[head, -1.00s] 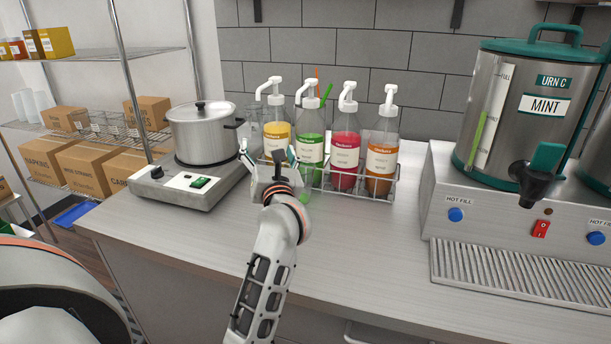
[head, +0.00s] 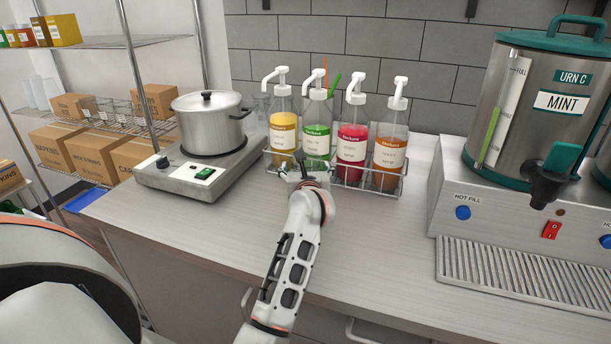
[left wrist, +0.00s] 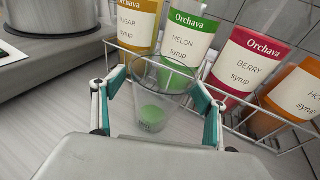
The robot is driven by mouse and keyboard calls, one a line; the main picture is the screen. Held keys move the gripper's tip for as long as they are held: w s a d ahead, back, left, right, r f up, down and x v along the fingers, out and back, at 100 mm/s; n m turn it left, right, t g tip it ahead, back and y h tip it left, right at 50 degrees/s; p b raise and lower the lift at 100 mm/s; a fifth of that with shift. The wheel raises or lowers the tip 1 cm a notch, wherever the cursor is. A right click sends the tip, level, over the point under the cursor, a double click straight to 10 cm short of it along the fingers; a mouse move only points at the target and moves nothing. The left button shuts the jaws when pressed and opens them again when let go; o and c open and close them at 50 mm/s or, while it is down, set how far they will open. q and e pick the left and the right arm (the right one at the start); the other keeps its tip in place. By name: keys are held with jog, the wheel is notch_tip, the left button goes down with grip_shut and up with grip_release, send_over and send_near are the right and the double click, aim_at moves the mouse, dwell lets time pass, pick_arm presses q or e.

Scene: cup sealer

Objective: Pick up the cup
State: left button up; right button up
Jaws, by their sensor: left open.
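The cup (left wrist: 152,112) is clear, with green liquid in its bottom. In the left wrist view it stands on the counter in front of the syrup rack. My left gripper (left wrist: 160,90) is open, with one teal-padded finger on each side of the cup. I cannot tell whether either finger touches it. In the head view my left gripper (head: 303,174) is low at the front of the rack and mostly hides the cup. My right gripper is not in view.
The wire rack (head: 352,186) holds yellow, green, red and orange pump bottles close behind the gripper. A hot plate (head: 190,178) with a pot (head: 211,125) stands to the left. The urn (head: 535,110) and its grated base are to the right. The counter between is clear.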

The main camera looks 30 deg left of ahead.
pick_arm(q)
jog(key=shift+w+a, duration=0.1)
jog(key=shift+w, duration=0.15)
jog(key=c, duration=1.1)
notch_tip(320, 180, up, 10)
jog(key=shift+f, duration=0.1)
